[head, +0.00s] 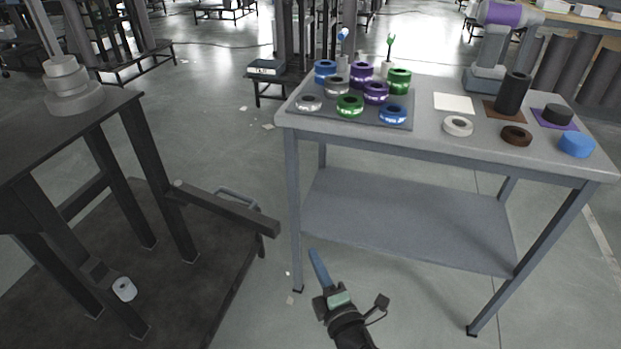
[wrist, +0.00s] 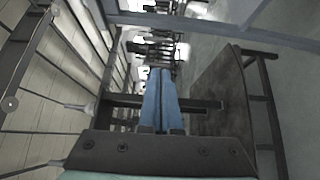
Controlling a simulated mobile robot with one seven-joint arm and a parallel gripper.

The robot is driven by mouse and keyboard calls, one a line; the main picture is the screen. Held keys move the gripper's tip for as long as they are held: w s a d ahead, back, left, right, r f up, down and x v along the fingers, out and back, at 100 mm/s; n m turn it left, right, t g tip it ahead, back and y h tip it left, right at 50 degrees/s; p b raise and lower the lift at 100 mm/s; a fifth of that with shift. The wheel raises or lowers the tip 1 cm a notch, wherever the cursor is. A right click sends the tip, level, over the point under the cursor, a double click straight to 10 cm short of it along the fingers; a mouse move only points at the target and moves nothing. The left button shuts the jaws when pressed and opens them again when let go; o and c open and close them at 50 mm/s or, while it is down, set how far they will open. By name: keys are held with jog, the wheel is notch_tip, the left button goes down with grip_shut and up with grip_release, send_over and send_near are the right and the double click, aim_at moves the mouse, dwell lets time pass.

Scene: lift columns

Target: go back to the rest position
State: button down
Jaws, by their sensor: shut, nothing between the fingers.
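My gripper (head: 314,254) shows in the lower middle of the head view, its blue fingers pointing up and away over the floor in front of the grey table. In the wrist view my gripper (wrist: 161,72) has its two blue fingers together, with nothing between them. It is apart from the tables and holds no object.
The grey table (head: 437,148) at right carries several coloured rings on a grey tray (head: 398,120), plus loose rings and a black cylinder (head: 512,93). A dark bench (head: 60,140) stands at left, with a beam (head: 225,207) jutting toward my gripper. Open floor (head: 215,130) lies between them.

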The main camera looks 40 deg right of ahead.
dwell(0.4)
jog(key=w+a+r+m+t+h, duration=0.1)
jog(key=w+r+m+t, duration=0.15)
jog(key=r, duration=0.75)
jog(key=w+a+r+m+t+h, duration=0.15)
jog(key=w+r, duration=0.25)
jog(key=r, duration=0.7)
jog(key=w+a+r+m+t+h, duration=0.1)
jog(key=a+r+m, duration=0.2)
jog(key=r, duration=0.6)
jog(key=a+r+m+h, duration=0.1)
jog(key=a+r+m, duration=0.3)
jog(key=r, duration=0.4)
jog(key=s+a+r+m+t+y, duration=0.1)
jog(key=s+a+r+t+y, duration=0.1)
jog(key=s+a+r+y, duration=0.4)
jog(key=s+a+r+m+t+y, duration=0.1)
jog(key=s+a+r+t+y, duration=0.15)
jog(key=a+r, duration=0.65)
jog(key=s+a+r+m+t+y, duration=0.1)
jog(key=s+a+r+y, duration=0.2)
jog(key=s+a+r, duration=0.35)
notch_tip(320, 180, up, 31)
jog(key=w+p, duration=0.2)
jog(key=p, duration=2.8)
jog(key=shift+a, duration=0.45)
jog(key=shift+f, duration=0.1)
